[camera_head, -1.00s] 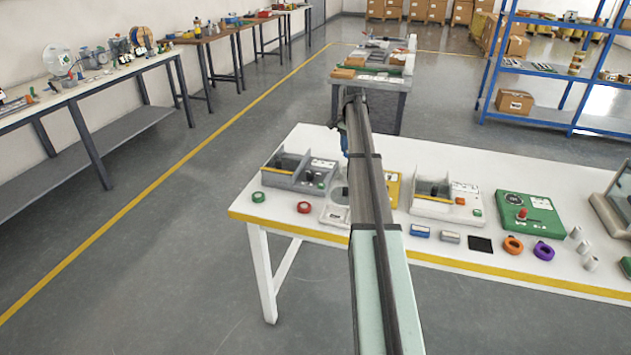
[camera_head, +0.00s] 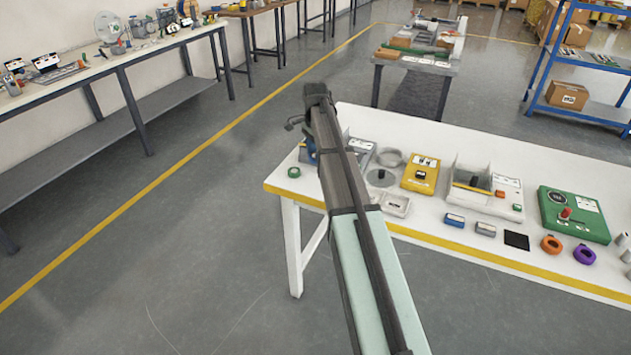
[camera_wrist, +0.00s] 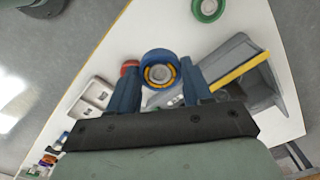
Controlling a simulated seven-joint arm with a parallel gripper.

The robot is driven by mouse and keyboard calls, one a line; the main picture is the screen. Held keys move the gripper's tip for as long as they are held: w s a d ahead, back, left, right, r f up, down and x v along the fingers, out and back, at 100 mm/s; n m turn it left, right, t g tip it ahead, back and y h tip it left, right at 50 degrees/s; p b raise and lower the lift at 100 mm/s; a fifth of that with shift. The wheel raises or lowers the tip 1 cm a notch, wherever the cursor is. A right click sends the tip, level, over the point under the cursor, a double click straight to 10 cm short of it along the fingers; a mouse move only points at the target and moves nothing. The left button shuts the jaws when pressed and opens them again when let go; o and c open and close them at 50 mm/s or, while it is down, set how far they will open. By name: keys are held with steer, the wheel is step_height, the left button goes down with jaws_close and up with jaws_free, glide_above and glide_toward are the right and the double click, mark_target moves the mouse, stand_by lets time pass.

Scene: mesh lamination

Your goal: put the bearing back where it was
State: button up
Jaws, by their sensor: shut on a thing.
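In the wrist view, a round blue-rimmed piece with an orange-yellow ring and a grey centre, apparently the bearing (camera_wrist: 161,72), sits between the two blue fingers of my gripper (camera_wrist: 160,88). The gripper is shut on it, above the white table. In the head view, my arm hides the bearing, and only a bit of my blue gripper (camera_head: 310,150) shows over the table's left end. A white tray with recesses (camera_wrist: 92,100) lies left of the fingers. I cannot tell which spot the bearing came from.
A grey bin unit (camera_wrist: 250,88) is right of the fingers. A green ring (camera_wrist: 208,8) lies farther away; a red ring (camera_wrist: 130,67) is beside the left finger. In the head view, a yellow box (camera_head: 421,175) and a green box (camera_head: 573,213) stand to the right.

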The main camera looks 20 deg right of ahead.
mark_target(316, 183)
step_height(316, 183, down, 10)
steer(key=shift+r, duration=0.15)
stand_by(0.4)
steer(key=shift+f, duration=0.2)
steer(key=o, duration=1.1)
steer(key=shift+r, duration=0.2)
step_height(316, 183, up, 12)
